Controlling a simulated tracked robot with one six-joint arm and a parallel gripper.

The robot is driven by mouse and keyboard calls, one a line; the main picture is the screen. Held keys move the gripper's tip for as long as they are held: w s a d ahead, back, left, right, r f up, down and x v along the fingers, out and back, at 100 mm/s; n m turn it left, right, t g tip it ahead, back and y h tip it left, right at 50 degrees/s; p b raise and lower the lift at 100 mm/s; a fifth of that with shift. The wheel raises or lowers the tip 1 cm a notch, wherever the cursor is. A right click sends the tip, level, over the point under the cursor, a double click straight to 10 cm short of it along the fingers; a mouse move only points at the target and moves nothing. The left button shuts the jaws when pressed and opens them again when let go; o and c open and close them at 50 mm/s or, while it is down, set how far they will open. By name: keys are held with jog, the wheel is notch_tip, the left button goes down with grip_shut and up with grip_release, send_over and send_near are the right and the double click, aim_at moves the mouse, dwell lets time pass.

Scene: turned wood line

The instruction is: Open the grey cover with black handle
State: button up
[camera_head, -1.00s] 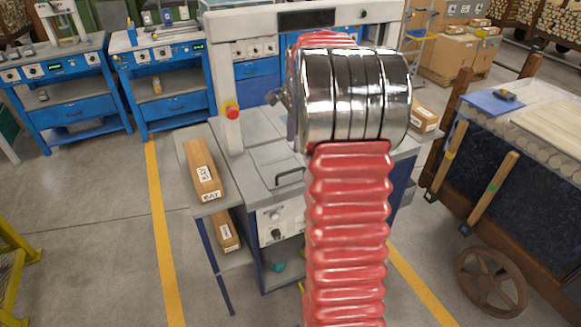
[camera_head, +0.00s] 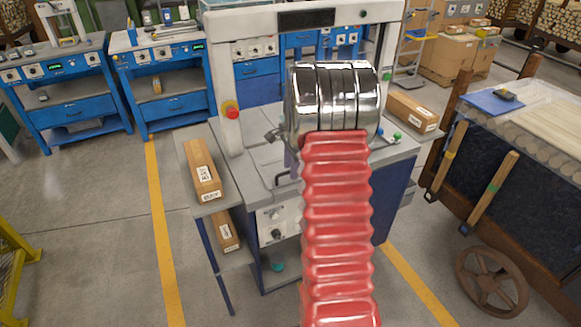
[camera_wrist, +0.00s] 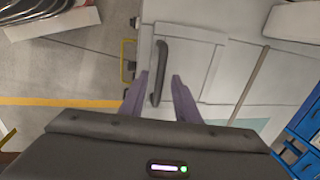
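The grey cover (camera_wrist: 198,62) lies flat and closed on top of the machine in the wrist view. Its black handle (camera_wrist: 161,65) is a bar along the cover's left edge. My gripper (camera_wrist: 159,75) is open, with one purple finger on each side of the handle in the picture. Gaps show between both fingers and the handle, and I cannot tell how far above it they are. In the head view part of the handle (camera_head: 278,183) shows left of my arm, which hides much of the cover and the gripper.
A white frame with a red emergency button (camera_head: 230,110) rises over the machine. Wrapped wooden blocks lie on the left side shelf (camera_head: 203,178), and another block (camera_head: 412,110) lies at the right. A wooden cart (camera_head: 520,180) stands further right.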

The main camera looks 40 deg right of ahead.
jog(key=shift+c, duration=0.6)
grip_shut()
jog(key=shift+a, duration=0.1)
